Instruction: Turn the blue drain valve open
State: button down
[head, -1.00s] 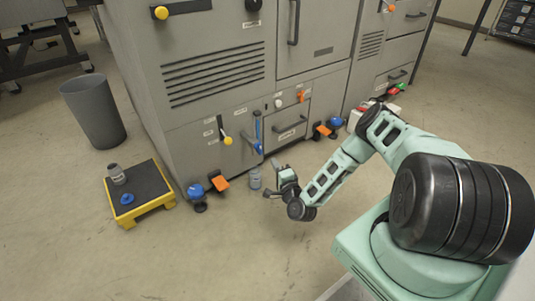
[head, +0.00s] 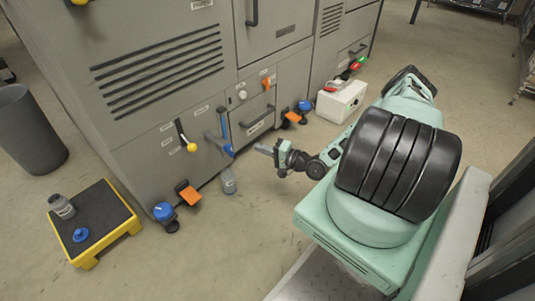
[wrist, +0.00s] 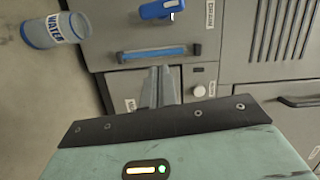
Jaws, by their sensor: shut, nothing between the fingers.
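In the wrist view the blue valve handle (wrist: 160,9) is at the top edge, partly cut off, next to a label that seems to read DRAIN. My gripper (head: 262,149) is right of the valve in the head view, its fingers pointing toward it with a gap between. The fingers (wrist: 160,85) are shut and empty. A clear bottle (head: 229,181) stands on the floor below the valve; its label (wrist: 54,28) reads WATER.
Left of the valve is a lever with a yellow knob (head: 191,147). An orange pedal (head: 188,192) and blue knob (head: 163,211) stick out low. A black-topped yellow step (head: 98,215) holds a bottle and blue cap. A white box (head: 341,101) stands behind my arm.

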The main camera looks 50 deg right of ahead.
aim_at(229, 149)
jog(key=w+a+b, duration=0.2)
jog(key=w+a, duration=0.2)
jog(key=a, duration=0.1)
jog(key=shift+w+a+f+b, duration=0.2)
jog(key=shift+w+f+b, duration=0.05)
jog(key=shift+f+b, duration=0.1)
jog(key=shift+a+f+m+b, duration=0.15)
jog(key=shift+a+m+b, duration=0.2)
jog(key=shift+a, duration=0.2)
jog(key=shift+s+a, duration=0.1)
